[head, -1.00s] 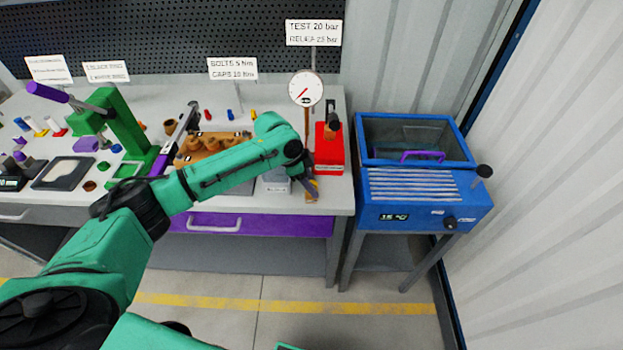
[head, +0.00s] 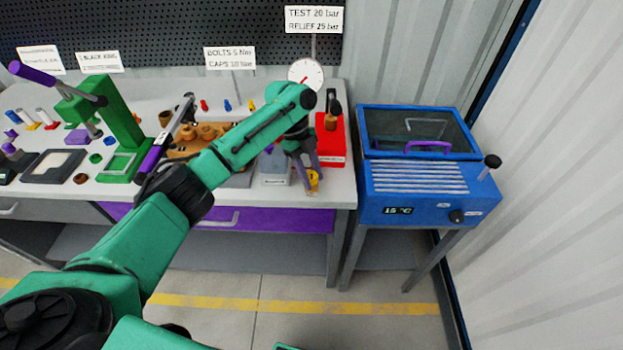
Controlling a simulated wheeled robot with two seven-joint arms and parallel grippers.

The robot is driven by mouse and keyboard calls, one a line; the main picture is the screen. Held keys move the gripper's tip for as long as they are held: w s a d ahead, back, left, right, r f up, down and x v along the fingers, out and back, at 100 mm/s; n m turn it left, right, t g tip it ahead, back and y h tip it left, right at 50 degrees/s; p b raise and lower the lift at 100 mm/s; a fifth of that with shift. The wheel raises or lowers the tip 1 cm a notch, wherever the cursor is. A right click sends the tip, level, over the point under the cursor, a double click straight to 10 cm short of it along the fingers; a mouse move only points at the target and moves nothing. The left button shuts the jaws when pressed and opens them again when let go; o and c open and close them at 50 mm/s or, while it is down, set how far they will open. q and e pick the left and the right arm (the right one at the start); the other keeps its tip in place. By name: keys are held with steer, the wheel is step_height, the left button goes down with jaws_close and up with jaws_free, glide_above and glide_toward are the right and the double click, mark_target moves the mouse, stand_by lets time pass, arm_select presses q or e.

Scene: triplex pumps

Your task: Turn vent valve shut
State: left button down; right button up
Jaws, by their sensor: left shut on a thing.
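My left gripper (head: 313,182) reaches in from the left and points down at the front right edge of the bench. It is shut on a small yellow part, which I take to be the vent valve (head: 314,178). The fingers and wrist cover most of the valve, so its angle cannot be told. The round white pressure gauge (head: 305,74) stands just behind, partly hidden by my arm. A red test pump (head: 331,150) with a dark handle stands to the right of the gripper. My right gripper is not in view.
A grey block (head: 275,171) sits close left of the gripper. The brown pump body (head: 190,147) and the green press (head: 120,125) stand further left on the bench.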

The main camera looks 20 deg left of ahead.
arm_select(q)
steer(key=shift+r+m, duration=0.1)
steer(key=shift+m, duration=0.5)
steer(key=shift+c, duration=2.3)
jaws_free()
steer(key=shift+b, duration=0.3)
steer(key=v, duration=1.4)
steer(key=shift+w+r+b, duration=0.25)
steer(key=shift+b, duration=0.15)
steer(key=shift+d+f, duration=0.15)
